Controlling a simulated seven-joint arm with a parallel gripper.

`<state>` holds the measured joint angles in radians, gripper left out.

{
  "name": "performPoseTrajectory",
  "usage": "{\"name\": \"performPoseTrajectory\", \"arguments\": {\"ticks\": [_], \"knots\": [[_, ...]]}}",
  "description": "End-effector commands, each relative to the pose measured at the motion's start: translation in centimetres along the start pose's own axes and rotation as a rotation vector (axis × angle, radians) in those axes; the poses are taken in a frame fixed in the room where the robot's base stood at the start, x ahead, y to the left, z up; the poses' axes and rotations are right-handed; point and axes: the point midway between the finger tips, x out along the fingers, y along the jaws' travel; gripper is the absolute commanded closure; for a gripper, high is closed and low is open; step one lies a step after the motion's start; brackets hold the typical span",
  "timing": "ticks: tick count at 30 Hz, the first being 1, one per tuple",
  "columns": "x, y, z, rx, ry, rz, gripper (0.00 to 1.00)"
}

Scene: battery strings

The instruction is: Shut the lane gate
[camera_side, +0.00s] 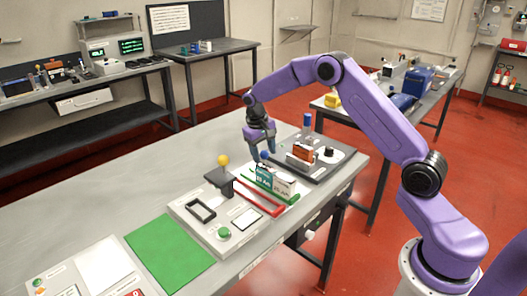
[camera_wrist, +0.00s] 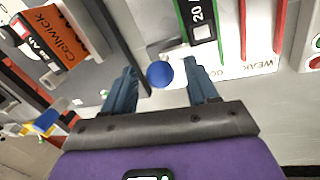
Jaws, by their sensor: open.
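My gripper (camera_side: 262,155) is open and points down at the far end of the lane board, beside the tester. In the wrist view its two fingers (camera_wrist: 162,84) stand apart with a round blue knob (camera_wrist: 160,74) between their tips. The knob also shows small in the side view (camera_side: 265,155). I cannot tell whether the fingers touch it. It sits by the end of the lane with green rails (camera_wrist: 183,22); the gate itself is not clearly seen.
The lane with red rails (camera_side: 262,200) looks empty. An orange battery (camera_side: 300,153) stands on the dark tester (camera_side: 318,170) just behind. A green mat (camera_side: 168,252) lies clear.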

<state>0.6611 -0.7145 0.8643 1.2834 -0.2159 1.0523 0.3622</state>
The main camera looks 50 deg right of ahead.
Motion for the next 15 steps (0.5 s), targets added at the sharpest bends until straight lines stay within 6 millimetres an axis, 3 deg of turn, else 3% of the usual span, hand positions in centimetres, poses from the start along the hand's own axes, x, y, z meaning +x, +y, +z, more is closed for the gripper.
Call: {"name": "performPoseTrajectory", "arguments": {"ticks": [5,6,11,15], "knots": [[0.0,-0.02,0.0,0.0,0.0,0.0,0.42],[0.0,-0.02,0.0,0.0,0.0,0.0,0.48],[-0.02,-0.03,0.0,0.0,0.0,0.0,1.0],[-0.04,-0.1,0.01,-0.001,0.0,0.0,1.0]]}}
